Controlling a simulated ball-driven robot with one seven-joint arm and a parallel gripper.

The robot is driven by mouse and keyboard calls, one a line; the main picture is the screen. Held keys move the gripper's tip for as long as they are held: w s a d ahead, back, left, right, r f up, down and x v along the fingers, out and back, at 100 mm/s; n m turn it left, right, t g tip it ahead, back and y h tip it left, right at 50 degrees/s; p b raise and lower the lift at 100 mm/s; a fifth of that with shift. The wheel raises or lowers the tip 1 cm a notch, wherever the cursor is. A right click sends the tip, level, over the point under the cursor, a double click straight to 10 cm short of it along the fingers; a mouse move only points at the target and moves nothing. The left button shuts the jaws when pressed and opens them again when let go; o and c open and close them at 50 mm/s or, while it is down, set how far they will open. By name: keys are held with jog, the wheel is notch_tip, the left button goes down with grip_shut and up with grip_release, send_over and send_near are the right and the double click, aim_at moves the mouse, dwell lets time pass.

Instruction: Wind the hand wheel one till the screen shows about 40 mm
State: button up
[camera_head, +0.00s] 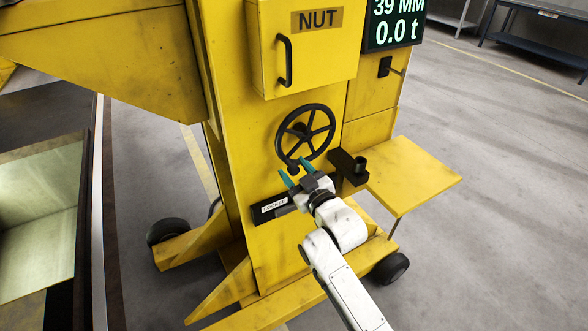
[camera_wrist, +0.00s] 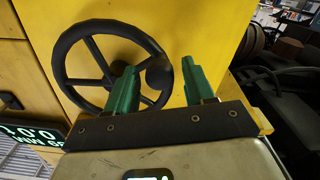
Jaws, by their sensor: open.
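The black hand wheel (camera_head: 305,135) is on the front of the yellow lifting column, below the box marked NUT. It also shows in the wrist view (camera_wrist: 68,58). Its round knob (camera_wrist: 159,73) is at the rim, seen beyond and between my fingertips in the wrist view. My gripper (camera_head: 297,174) is open and empty, with green fingers just below the wheel's lower rim. In the wrist view the gripper (camera_wrist: 160,75) has a finger on each side of the knob; I cannot tell if either touches it. The screen (camera_head: 394,22) reads 39 MM and 0.0 t.
The yellow NUT box (camera_head: 305,45) has a black handle. A small lever (camera_head: 388,67) is under the screen. A black bracket with a post (camera_head: 350,167) and a yellow side shelf (camera_head: 412,175) are right of my gripper. A labelled black bar (camera_head: 268,208) is below left.

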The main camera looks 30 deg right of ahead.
jog(key=shift+w, duration=0.35)
jog(key=shift+c, duration=0.2)
grip_shut()
dwell(0.4)
